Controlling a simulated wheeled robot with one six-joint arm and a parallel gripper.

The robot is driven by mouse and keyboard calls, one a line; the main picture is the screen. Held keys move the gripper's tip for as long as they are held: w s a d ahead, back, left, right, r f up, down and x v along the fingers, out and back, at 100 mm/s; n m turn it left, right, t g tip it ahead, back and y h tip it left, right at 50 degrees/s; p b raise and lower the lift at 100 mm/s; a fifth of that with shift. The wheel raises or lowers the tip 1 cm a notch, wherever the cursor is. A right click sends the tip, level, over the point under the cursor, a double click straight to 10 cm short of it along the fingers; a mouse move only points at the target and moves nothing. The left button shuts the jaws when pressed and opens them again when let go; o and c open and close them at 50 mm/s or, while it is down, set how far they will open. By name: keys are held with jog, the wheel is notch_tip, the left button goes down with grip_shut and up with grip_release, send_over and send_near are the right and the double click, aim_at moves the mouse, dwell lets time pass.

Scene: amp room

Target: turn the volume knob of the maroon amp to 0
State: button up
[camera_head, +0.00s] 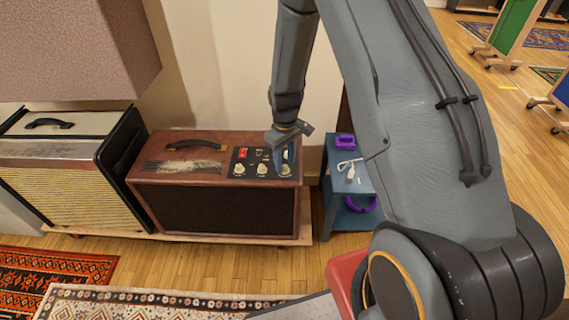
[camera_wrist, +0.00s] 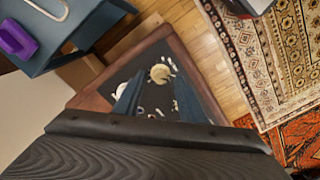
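The maroon amp (camera_head: 180,182) stands low against the wall in the head view, with a black control panel on the right of its top. The panel carries a red switch (camera_head: 243,153) and several cream knobs, including one at its front right (camera_head: 285,170). My gripper (camera_head: 284,158) points down over the panel's right end. In the wrist view its two blue-grey fingers (camera_wrist: 157,103) are apart with no object seen between them. A cream knob (camera_wrist: 160,72) shows just beyond them. A second pale knob (camera_wrist: 121,90) is partly hidden by a finger. Knob labels are too small to read.
A black-and-cream amp (camera_head: 72,180) stands close on the left. A blue-grey stand (camera_head: 345,221) with a purple object (camera_head: 345,141) and a white cable is close on the right. Patterned rugs (camera_head: 130,303) lie on the wooden floor in front.

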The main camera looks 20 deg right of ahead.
aim_at(285, 166)
jog(key=shift+r, duration=3.2)
jog(key=shift+r, duration=0.1)
